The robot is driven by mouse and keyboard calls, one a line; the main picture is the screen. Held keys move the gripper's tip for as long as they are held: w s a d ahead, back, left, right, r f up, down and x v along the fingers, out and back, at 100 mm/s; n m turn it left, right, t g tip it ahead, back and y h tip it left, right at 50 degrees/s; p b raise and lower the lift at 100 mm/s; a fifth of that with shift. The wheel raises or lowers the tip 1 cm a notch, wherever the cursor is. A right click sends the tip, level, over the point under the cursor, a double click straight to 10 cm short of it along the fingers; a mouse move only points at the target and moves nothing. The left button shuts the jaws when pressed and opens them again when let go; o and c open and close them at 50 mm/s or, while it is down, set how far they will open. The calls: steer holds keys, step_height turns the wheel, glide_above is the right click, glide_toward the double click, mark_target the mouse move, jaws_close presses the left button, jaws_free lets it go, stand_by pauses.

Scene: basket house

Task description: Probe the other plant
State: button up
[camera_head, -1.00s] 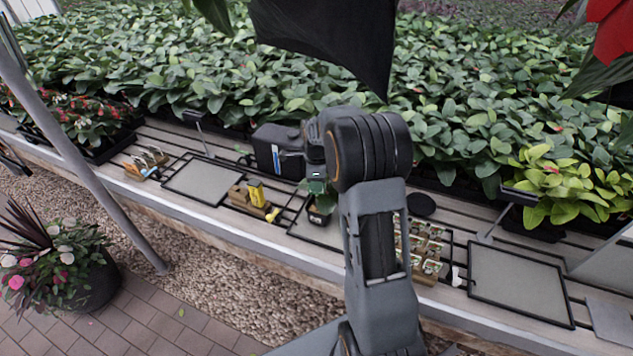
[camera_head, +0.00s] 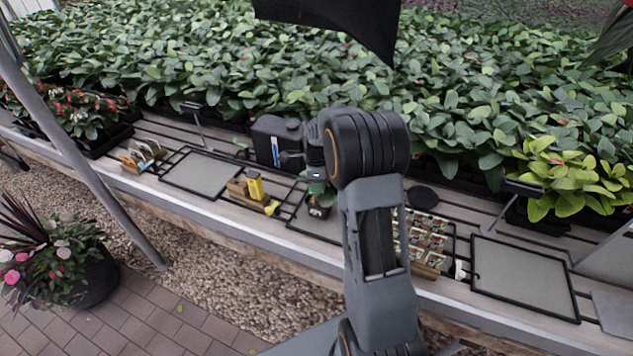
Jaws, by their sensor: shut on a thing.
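My gripper (camera_head: 316,172) points down at the middle of the bench, partly hidden by my own wrist link. Its fingers are small and dark here, and I see a small dark green thing (camera_head: 317,188) at them, which it is shut on. Directly below is a small dark pot (camera_head: 319,210) with some green leaf, largely covered by the gripper. I cannot tell whether the held thing touches the plant or soil. A yellow tool (camera_head: 255,186) stands in a wooden holder (camera_head: 238,190) to the left of the gripper. A second plant cannot be singled out clearly.
A black jerrycan (camera_head: 275,138) stands close behind the gripper. A tray of small pots (camera_head: 428,240) is at the right, partly behind my arm. Framed grey mats (camera_head: 203,174) and (camera_head: 525,277) lie bare. Dense leafy plants fill the back; a black sheet hangs overhead.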

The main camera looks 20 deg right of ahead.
steer(key=shift+f, duration=0.1)
stand_by(0.4)
steer(key=shift+f+b, duration=0.9)
steer(key=shift+f, duration=0.35)
stand_by(0.9)
steer(key=o, duration=1.1)
